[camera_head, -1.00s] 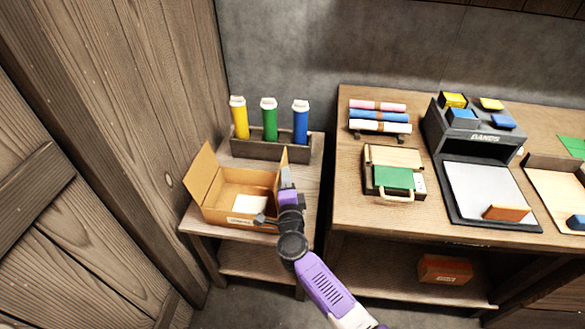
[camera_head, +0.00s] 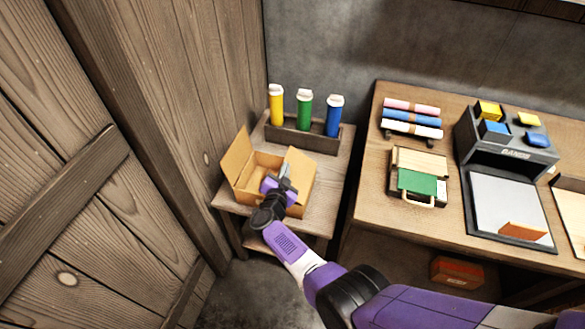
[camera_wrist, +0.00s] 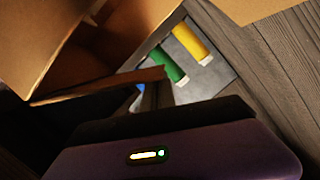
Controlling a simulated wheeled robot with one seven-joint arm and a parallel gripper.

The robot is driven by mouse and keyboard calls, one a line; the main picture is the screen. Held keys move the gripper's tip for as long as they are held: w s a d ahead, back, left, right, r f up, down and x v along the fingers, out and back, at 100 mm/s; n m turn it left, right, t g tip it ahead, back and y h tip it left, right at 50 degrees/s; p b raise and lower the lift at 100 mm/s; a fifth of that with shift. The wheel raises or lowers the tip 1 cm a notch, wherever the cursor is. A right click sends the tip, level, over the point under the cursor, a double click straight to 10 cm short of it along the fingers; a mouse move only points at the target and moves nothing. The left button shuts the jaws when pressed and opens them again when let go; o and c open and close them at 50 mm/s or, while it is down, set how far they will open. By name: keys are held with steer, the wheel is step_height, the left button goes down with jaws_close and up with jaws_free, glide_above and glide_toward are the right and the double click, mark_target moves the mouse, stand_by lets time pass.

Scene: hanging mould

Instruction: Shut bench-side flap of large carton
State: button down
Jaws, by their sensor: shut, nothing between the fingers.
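The large carton (camera_head: 246,196) is open on the small side table at the left. Its left flap (camera_head: 237,154) stands up, leaning outward. Its bench-side flap (camera_head: 302,168) is raised at the right, its broad face showing; its exact angle is hard to tell. My gripper (camera_head: 284,172) is shut and empty, over the carton opening and in front of the bench-side flap; I cannot tell whether they touch. In the wrist view, cardboard (camera_wrist: 110,45) fills the upper left above my gripper's dark body; the fingertips are not clear.
A rack (camera_head: 318,141) with yellow, green and blue tubes stands behind the carton. The workbench (camera_head: 370,225) with rolls, a green-topped box and a dark stand is at the right, across a narrow gap. A wooden wall (camera_head: 150,90) rises close on the left.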

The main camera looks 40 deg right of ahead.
step_height(320, 180, down, 6)
steer(key=w+a+n+g+b, duration=0.1)
steer(key=w+n+b, duration=0.1)
steer(key=n+b, duration=0.2)
steer(key=shift+w+a+h+b, duration=0.2)
steer(key=shift+a+h+b, duration=0.2)
steer(key=shift+b, duration=0.95)
steer(key=shift+s, duration=0.1)
